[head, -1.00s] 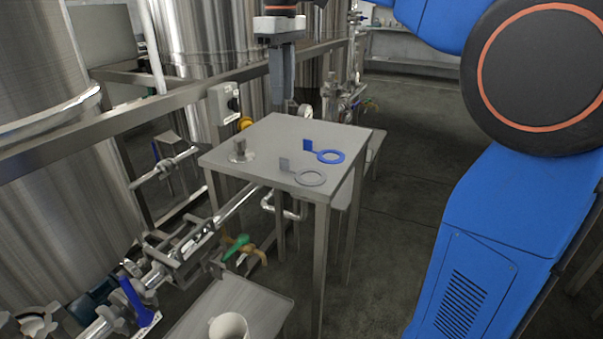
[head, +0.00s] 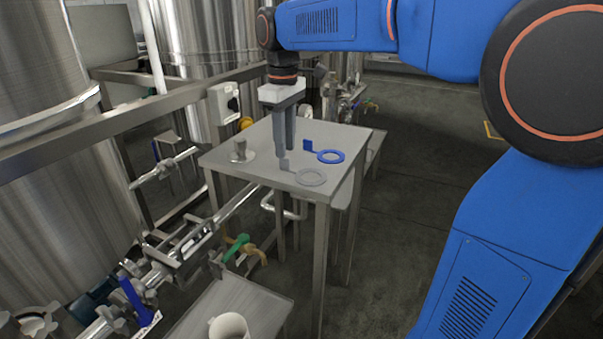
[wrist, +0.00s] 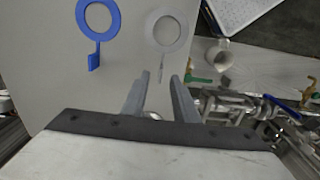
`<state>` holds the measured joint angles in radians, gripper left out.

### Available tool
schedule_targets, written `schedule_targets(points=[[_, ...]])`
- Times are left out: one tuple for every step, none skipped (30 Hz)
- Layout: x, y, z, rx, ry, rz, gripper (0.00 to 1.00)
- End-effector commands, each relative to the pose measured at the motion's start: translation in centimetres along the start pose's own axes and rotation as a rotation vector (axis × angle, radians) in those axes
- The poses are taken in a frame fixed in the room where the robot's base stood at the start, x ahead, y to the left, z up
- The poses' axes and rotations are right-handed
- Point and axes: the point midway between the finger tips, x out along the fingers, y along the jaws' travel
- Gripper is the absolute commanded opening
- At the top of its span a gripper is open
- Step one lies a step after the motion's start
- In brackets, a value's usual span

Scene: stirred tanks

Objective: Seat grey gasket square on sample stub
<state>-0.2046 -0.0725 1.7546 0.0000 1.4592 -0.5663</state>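The grey gasket (head: 311,185) is a flat ring with a small upright tab, lying on the steel table near its front right edge. The sample stub (head: 239,149) is a short metal post on a round base at the table's left side. My gripper (head: 283,152) points down just above the grey gasket's tab. In the wrist view my gripper (wrist: 160,80) is open, and the tab (wrist: 162,64) shows in line with the gap between the fingers. Nothing is between the fingers. The grey gasket ring (wrist: 150,30) lies beyond them.
A blue gasket (head: 341,157) of like shape lies behind the grey one, and beside it in the wrist view (wrist: 97,38). The steel table (head: 270,137) is otherwise mostly clear. A white cup (head: 229,325) stands on a lower surface in front. Pipes and tanks stand left.

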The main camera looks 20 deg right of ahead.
Motion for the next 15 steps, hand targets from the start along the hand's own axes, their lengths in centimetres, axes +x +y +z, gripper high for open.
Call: schedule_targets(points=[[0.8, -0.1, 0.1, 0.000, -0.002, -0.001, 0.27], [1.2, -0.1, 0.1, 0.000, -0.002, -0.001, 0.27], [1.8, -0.2, 0.1, 0.000, -0.002, -0.001, 0.27], [2.1, -0.1, 0.1, 0.000, -0.002, -0.001, 0.27], [2.5, -0.1, 0.1, 0.000, -0.001, -0.001, 0.27], [3.0, -0.1, 0.1, 0.000, -0.002, -0.001, 0.27], [3.2, -0.1, 0.1, 0.000, -0.002, -0.001, 0.27], [3.4, -0.1, 0.1, 0.000, -0.002, -0.001, 0.27], [3.6, -0.1, 0.1, 0.000, -0.001, -0.001, 0.27], [3.7, -0.1, 0.1, 0.000, 0.000, 0.000, 0.27], [3.8, -0.1, 0.1, 0.000, 0.000, 0.000, 0.27], [3.9, -0.1, 0.1, 0.000, 0.000, 0.000, 0.27], [3.9, -0.1, 0.1, 0.000, 0.000, 0.000, 0.27], [3.9, -0.1, 0.1, 0.000, 0.000, 0.000, 0.27], [3.8, -0.1, 0.1, 0.000, 0.000, 0.000, 0.27]])
